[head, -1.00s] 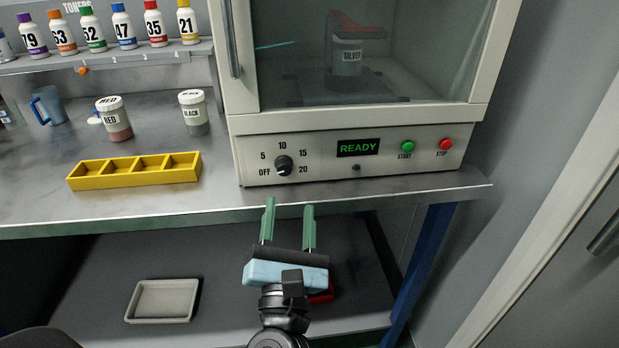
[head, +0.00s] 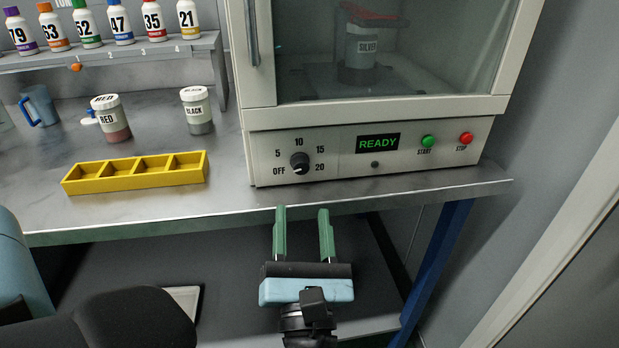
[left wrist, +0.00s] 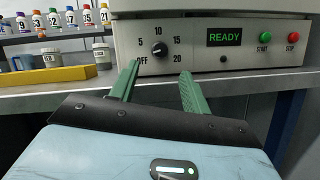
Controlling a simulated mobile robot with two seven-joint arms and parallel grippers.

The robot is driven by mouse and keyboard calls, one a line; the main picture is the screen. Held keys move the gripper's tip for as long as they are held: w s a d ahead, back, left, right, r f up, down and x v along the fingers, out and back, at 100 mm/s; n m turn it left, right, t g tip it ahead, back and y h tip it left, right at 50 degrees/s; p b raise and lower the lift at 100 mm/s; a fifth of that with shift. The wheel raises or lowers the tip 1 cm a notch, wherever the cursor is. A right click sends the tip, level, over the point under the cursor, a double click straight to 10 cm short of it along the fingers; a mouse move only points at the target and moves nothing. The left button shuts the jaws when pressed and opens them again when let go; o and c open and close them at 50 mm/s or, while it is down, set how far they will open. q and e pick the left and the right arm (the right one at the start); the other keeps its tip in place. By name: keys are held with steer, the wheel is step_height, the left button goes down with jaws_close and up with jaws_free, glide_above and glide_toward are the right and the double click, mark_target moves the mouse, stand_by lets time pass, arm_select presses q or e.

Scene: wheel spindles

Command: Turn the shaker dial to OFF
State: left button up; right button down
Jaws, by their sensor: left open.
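The shaker (head: 380,105) is a pale cabinet with a glass door on the bench. Its black dial (head: 300,163) is at the left of the front panel, ringed by the marks OFF, 5, 10, 15 and 20. The dial also shows in the left wrist view (left wrist: 160,49); its exact setting is too small to read surely. The display (head: 378,143) reads READY. My left gripper (head: 302,210) has green fingers, open and empty, in front of the bench edge and below the dial, apart from it. The fingers also show in the left wrist view (left wrist: 158,75). My right gripper is not in view.
A green START button (head: 428,141) and a red STOP button (head: 466,138) sit right of the display. A yellow compartment tray (head: 135,172) and RED (head: 110,120) and BLACK (head: 197,110) jars stand left. A pale tray (head: 185,300) lies on the lower shelf.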

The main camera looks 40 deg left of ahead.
mark_target(301, 171)
arm_select(q)
steer(key=p+x, duration=0.1)
steer(key=x, duration=0.5)
steer(key=shift+w+r, duration=0.1)
steer(key=shift+r, duration=0.05)
steer(key=shift+x, duration=0.75)
steer(key=shift+a, duration=0.1)
